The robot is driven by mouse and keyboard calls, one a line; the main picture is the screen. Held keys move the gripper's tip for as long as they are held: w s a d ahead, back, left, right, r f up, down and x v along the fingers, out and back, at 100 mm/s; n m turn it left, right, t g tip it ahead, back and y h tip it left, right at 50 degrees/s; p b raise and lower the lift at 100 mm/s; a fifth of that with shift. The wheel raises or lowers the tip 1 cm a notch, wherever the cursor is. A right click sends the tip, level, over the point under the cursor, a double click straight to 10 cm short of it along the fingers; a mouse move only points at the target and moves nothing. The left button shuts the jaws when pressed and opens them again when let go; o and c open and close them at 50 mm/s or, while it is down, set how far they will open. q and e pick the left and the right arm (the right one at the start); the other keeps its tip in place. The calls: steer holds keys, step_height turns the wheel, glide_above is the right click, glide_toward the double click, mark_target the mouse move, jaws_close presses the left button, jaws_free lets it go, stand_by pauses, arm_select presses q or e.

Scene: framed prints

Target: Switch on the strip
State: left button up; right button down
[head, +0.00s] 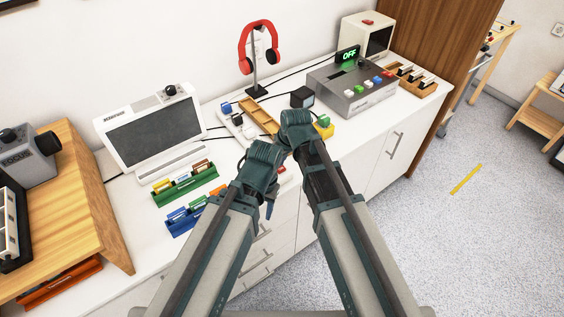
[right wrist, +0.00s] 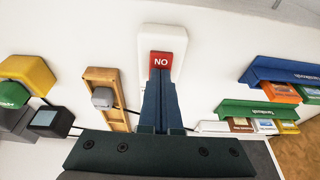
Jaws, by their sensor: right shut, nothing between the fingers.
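In the right wrist view a white switch block (right wrist: 143,60) carries a red rocker (right wrist: 161,62); its letters read "NO" in this view. My right gripper (right wrist: 160,75) is shut and empty, its fingertips at the rocker's lower edge; whether they touch it I cannot tell. In the head view a bit of red (head: 282,169), apparently the rocker, shows between my arms. The rest is hidden behind them. A grey console (head: 352,92) carries a display (head: 348,55) reading "OFF". My left gripper (head: 270,208) is mostly hidden beneath its arm.
A wooden tray (right wrist: 91,78) with a grey block, a yellow block (right wrist: 40,76) and a black cube (right wrist: 50,122) lie left of the switch in the wrist view. Green (head: 185,185) and blue racks stand left of my arms in the head view, before a white monitor (head: 152,130).

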steer(key=shift+r, duration=0.1)
stand_by(0.3)
steer(key=shift+r+p, duration=0.55)
steer(key=shift+p, duration=0.05)
steer(key=s+d+p+v, duration=0.1)
steer(key=p+v, duration=1)
steer(key=v, duration=0.1)
steer(key=shift+s, duration=0.35)
steer(key=shift+d+f, duration=0.1)
steer(key=shift+f, duration=0.05)
steer(key=s+d+m+g+h, duration=0.3)
steer(key=s, duration=0.9)
steer(key=shift+s+d+f, duration=0.25)
steer(key=shift+s+f, duration=0.05)
steer(key=shift+f, duration=0.1)
